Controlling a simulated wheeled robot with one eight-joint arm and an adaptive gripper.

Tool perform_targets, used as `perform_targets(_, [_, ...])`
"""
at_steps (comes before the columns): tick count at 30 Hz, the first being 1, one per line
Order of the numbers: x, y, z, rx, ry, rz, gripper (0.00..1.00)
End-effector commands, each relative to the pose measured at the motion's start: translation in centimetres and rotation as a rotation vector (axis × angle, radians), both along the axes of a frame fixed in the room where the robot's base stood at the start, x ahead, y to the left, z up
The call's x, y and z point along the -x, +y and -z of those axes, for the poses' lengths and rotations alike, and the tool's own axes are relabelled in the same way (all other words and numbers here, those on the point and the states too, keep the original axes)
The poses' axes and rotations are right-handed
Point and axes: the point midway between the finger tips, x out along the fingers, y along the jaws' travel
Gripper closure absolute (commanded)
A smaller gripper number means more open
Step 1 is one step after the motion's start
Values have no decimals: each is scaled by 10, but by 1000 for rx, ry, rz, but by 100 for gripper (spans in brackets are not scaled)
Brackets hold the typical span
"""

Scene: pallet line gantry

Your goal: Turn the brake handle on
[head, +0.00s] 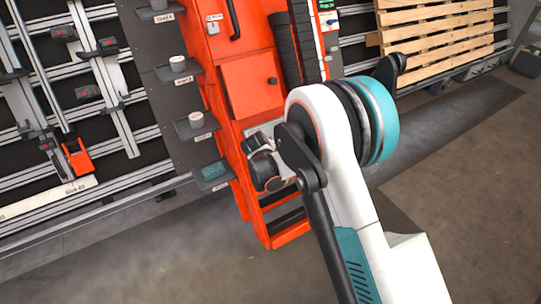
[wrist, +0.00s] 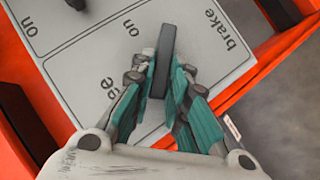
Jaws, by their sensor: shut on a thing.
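In the wrist view a grey panel (wrist: 95,55) carries the printed words "brake" and "on", seen rotated. The brake handle (wrist: 166,55), a dark narrow bar, stands out from the panel beside the word "brake". My gripper (wrist: 164,80) has its teal fingers on both sides of the bar and is shut on it. The fingers partly hide the handle's lower part. In the head view my gripper is at the front of the orange cabinet (head: 250,85); my arm hides the handle there.
Another dark knob (wrist: 76,3) shows at the top edge of the wrist view. Small shelves with cups (head: 196,122) line the cabinet's left side in the head view. A wooden pallet (head: 435,35) is at back right. Floor (head: 470,150) at right is clear.

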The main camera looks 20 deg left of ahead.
Motion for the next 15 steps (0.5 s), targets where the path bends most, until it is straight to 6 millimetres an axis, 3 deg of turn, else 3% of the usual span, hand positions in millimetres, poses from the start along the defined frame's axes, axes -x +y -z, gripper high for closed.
perform_targets(15, [10,1,11,276,-324,-228,100])
